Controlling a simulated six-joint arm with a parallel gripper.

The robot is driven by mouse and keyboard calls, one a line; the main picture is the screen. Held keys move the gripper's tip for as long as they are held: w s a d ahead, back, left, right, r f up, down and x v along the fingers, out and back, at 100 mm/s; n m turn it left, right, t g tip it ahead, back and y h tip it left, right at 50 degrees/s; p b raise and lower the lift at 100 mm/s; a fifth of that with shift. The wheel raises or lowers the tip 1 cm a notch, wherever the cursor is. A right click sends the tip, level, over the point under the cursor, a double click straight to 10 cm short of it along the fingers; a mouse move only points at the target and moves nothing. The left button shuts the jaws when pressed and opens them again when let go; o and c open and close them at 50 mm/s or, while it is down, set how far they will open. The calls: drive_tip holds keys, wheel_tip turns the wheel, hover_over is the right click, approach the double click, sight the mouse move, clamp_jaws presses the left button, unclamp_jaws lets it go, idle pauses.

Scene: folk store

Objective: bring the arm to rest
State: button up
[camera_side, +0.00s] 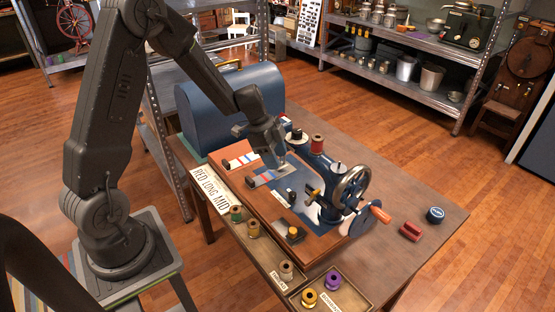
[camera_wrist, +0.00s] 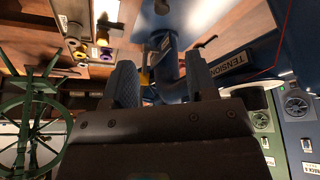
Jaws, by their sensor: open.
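My gripper (camera_side: 284,168) hangs over the wooden base of the sewing machine, left of the machine's dark blue body (camera_side: 325,172). In the wrist view my gripper (camera_wrist: 163,82) shows two dark fingers apart, with nothing held between them. The blue machine (camera_wrist: 165,62) shows beyond the fingers there. A red spool (camera_side: 317,143) stands upright on top of the machine. Whether the fingertips touch anything is hard to tell.
A blue domed cover (camera_side: 233,105) stands behind my gripper. A tray (camera_side: 264,262) with several spools lies in front, beside a RED LONG MID card (camera_side: 210,189). A red item (camera_side: 410,231) and a dark blue round item (camera_side: 435,215) lie at right. The right tabletop is mostly clear.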

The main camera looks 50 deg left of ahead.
drive_tip(key=s+d+r+n+t+y, duration=0.1)
drive_tip(key=s+d+r+n, duration=0.1)
drive_tip(key=s+d+r, duration=0.4)
drive_tip(key=s+d+r+n, duration=0.3)
drive_tip(key=r, duration=0.6)
drive_tip(key=s+d+r+n+t+y, duration=0.1)
drive_tip(key=s+r+n, duration=0.1)
drive_tip(key=s, duration=0.4)
drive_tip(key=s+r+n+t+y, duration=0.1)
drive_tip(key=s+r+n, duration=0.1)
drive_tip(key=s+n, duration=0.2)
drive_tip(key=s, duration=0.2)
drive_tip(key=shift+s+d+r+y, duration=0.3)
drive_tip(key=shift+s+d+r, duration=0.05)
